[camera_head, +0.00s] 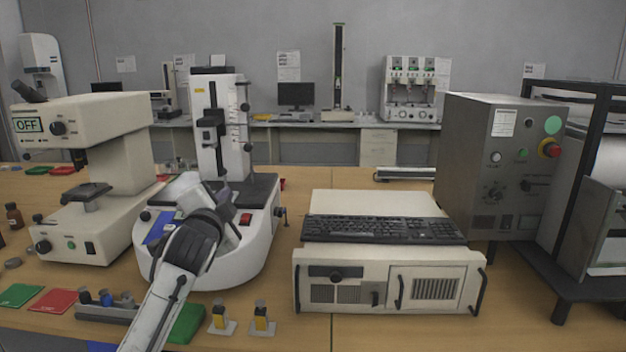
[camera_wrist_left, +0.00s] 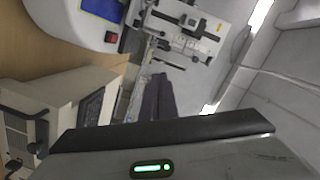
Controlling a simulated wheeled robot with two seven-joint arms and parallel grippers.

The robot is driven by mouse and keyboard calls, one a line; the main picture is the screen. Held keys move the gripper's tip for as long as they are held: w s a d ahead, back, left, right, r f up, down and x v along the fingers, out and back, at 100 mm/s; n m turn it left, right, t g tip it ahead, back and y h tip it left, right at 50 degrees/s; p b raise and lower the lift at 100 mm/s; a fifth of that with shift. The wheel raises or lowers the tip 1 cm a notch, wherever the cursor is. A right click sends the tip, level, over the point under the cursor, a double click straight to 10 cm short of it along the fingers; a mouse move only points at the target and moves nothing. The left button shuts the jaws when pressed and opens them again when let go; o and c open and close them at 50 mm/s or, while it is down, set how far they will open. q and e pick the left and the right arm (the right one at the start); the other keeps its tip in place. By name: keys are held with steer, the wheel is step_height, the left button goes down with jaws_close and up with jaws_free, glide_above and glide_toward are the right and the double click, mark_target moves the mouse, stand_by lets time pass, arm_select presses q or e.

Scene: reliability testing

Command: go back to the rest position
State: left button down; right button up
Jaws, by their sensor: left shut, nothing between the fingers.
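My left arm (camera_head: 170,290) comes in from the bottom left in the head view and reaches up in front of the white round-based machine (camera_head: 262,240). Its wrist bends over the front of that machine, and the fingertips are hard to make out there. In the left wrist view, the dark fingers of my left gripper (camera_wrist_left: 157,97) lie close together, shut and empty. The white machine with its blue screen (camera_wrist_left: 102,8) and red switch shows at the upper left of that view. I cannot tell whether the arm touches the machine. My right gripper is not in view.
A beige microscope-like device (camera_head: 90,115) stands at the left. A beige computer case (camera_head: 390,275) with a black keyboard (camera_head: 385,229) stands right of the arm. A grey control box (camera_head: 490,165) is farther right. Small parts and colored pads lie at the front left.

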arm_select(q)
steer(key=s+d+f+n+g+h, duration=0.15)
steer(key=s+f, duration=0.35)
steer(key=f, duration=0.6)
steer(key=s+f+n+g, duration=0.1)
steer(key=s+f+g, duration=0.1)
steer(key=s+f, duration=0.65)
steer(key=s+f+n+g+h, duration=0.1)
steer(key=s+f+n, duration=0.15)
steer(key=f, duration=1.05)
steer(key=s+f+n+g, duration=0.1)
steer(key=s+f, duration=0.3)
steer(key=s, duration=0.5)
steer(key=s+f+n+g, duration=0.1)
steer(key=s+f, duration=0.4)
steer(key=s, duration=0.5)
steer(key=s+f+n+g+h, duration=0.1)
steer(key=s+f, duration=0.4)
steer(key=s, duration=0.5)
steer(key=shift+d+f+n+g, duration=0.15)
steer(key=shift+d+n+g, duration=0.2)
steer(key=shift+n+g, duration=0.35)
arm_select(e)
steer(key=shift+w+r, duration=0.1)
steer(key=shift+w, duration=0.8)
